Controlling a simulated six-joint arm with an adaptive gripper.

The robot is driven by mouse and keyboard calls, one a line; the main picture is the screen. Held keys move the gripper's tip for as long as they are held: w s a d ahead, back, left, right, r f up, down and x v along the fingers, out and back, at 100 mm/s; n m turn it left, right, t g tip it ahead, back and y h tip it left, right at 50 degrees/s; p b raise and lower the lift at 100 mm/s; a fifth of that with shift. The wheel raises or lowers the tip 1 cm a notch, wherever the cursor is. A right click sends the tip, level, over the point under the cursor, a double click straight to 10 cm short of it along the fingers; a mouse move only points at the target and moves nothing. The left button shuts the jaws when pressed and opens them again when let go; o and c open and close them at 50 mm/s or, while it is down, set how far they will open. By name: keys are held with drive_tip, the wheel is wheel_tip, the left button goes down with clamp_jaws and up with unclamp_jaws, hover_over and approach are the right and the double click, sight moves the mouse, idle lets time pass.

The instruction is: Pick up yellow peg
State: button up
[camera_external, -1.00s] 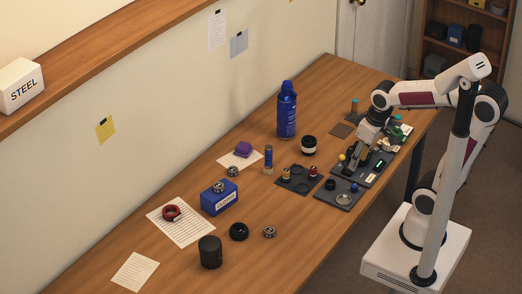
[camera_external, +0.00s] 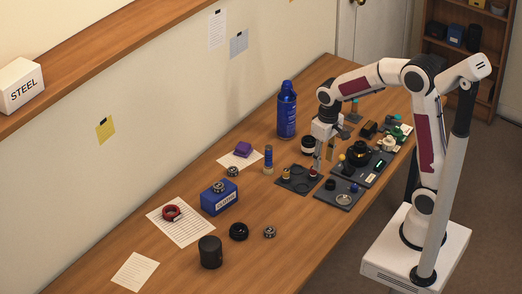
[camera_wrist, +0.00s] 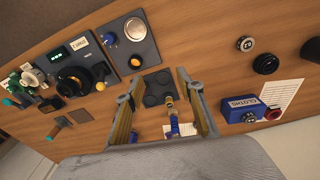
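The yellow peg (camera_external: 286,174) stands on the left part of a small dark tray (camera_external: 298,188), beside a red peg (camera_external: 312,173). My gripper (camera_external: 324,158) is open and empty, above the tray's right end, right of the yellow peg. In the wrist view, my gripper's two fingers (camera_wrist: 160,112) are spread wide. The dark tray (camera_wrist: 152,78) shows beyond them. A small yellow piece (camera_wrist: 169,100) shows between the fingers, next to a blue cylinder; I cannot tell if it is the yellow peg or part of that cylinder.
A blue cylinder (camera_external: 268,158) stands left of the tray, and a blue spray can (camera_external: 287,112) behind it. A black-and-white jar (camera_external: 308,145) is close to my gripper. Two dark boards (camera_external: 338,197) (camera_external: 366,180) lie to the right. A blue cloths box (camera_external: 220,198) stands front left.

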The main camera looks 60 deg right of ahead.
drive_tip(key=m, duration=0.2)
approach(286, 170)
drive_tip(key=s+f, duration=0.4)
drive_tip(key=s, duration=0.1)
drive_tip(key=shift+t, duration=0.3)
drive_tip(key=w, duration=0.1)
drive_tip(key=w+r, duration=0.1)
drive_tip(key=w, duration=0.2)
drive_tip(key=shift+w+r, duration=0.25)
drive_tip(key=shift+w, duration=0.05)
drive_tip(key=shift+w+m, duration=0.1)
drive_tip(key=shift+m, duration=0.3)
drive_tip(key=shift+w+f, duration=0.1)
drive_tip(key=shift+f, duration=1.15)
drive_tip(key=shift+w+d+f, duration=0.1)
drive_tip(key=shift+w+f, duration=0.05)
drive_tip(key=shift+f, duration=1.15)
drive_tip(key=shift+w+d+f, duration=0.1)
drive_tip(key=shift+f, duration=1.2)
